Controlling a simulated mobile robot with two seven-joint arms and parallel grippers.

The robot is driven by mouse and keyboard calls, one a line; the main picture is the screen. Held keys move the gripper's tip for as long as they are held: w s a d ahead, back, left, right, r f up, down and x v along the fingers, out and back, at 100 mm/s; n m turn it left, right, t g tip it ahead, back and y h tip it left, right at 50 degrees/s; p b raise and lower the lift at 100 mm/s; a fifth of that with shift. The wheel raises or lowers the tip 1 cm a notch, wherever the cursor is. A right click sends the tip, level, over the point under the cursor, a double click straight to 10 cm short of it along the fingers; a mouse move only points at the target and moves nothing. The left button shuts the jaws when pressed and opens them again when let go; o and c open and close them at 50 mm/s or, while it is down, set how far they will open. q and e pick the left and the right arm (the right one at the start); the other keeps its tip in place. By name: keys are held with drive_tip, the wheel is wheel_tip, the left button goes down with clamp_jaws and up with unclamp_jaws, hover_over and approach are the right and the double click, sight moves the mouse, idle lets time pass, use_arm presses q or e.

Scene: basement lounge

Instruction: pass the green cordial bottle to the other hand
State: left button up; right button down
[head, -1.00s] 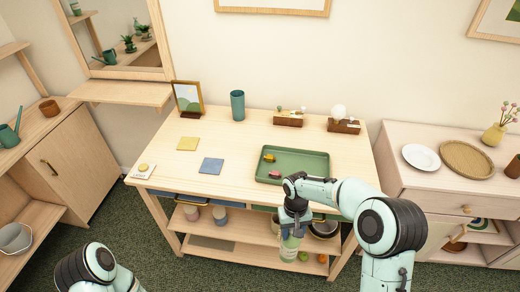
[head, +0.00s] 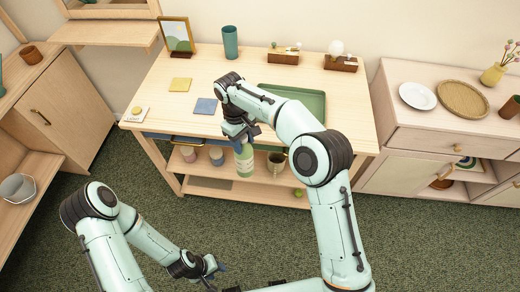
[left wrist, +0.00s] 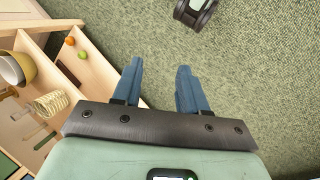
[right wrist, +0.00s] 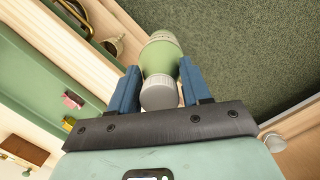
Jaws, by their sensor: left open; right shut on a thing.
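The green cordial bottle (head: 244,160) hangs upright from my right gripper (head: 240,134), in front of the table's front edge. In the right wrist view the green bottle (right wrist: 160,55) has its pale cap (right wrist: 159,93) toward the camera, between the two blue fingers (right wrist: 158,88), which are shut on it. My left gripper (head: 215,268) is low at the bottom of the head view, over the carpet and well apart from the bottle. In the left wrist view its blue fingers (left wrist: 160,88) are spread with nothing between them.
The wooden table (head: 150,100) carries a green tray (head: 310,104), coasters, a teal cup (head: 230,42) and a picture frame (head: 177,36). Its lower shelf (head: 210,170) holds jars and bowls. A sideboard (head: 425,127) stands right. Open carpet (head: 130,180) lies in front.

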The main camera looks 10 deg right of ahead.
use_arm(q)
drive_tip(key=shift+o, duration=0.3)
use_arm(e)
drive_tip(key=shift+w+a+r+n, duration=0.3)
drive_tip(key=shift+a+r+n, duration=0.1)
drive_tip(key=shift+a, duration=0.2)
use_arm(q)
drive_tip(key=o, duration=0.5)
drive_tip(key=shift+w, duration=0.1)
use_arm(e)
drive_tip(key=shift+w+a+r, duration=0.1)
drive_tip(key=shift+a, duration=0.05)
use_arm(q)
drive_tip(key=o, duration=0.5)
drive_tip(key=shift+w+m+t, duration=0.3)
drive_tip(key=shift+w+t, duration=0.1)
drive_tip(key=shift+w, duration=0.15)
use_arm(e)
drive_tip(key=shift+r, duration=0.1)
use_arm(q)
drive_tip(key=m+t+h, duration=0.5)
drive_tip(key=m+t, duration=0.4)
drive_tip(key=t, duration=0.6)
approach(244, 155)
drive_tip(key=w+f, duration=0.3)
drive_tip(key=f, duration=0.1)
drive_tip(key=a+x, duration=0.1)
drive_tip(key=x, duration=1)
drive_tip(key=shift+w+r+t, duration=0.3)
drive_tip(key=shift+w+r, duration=0.1)
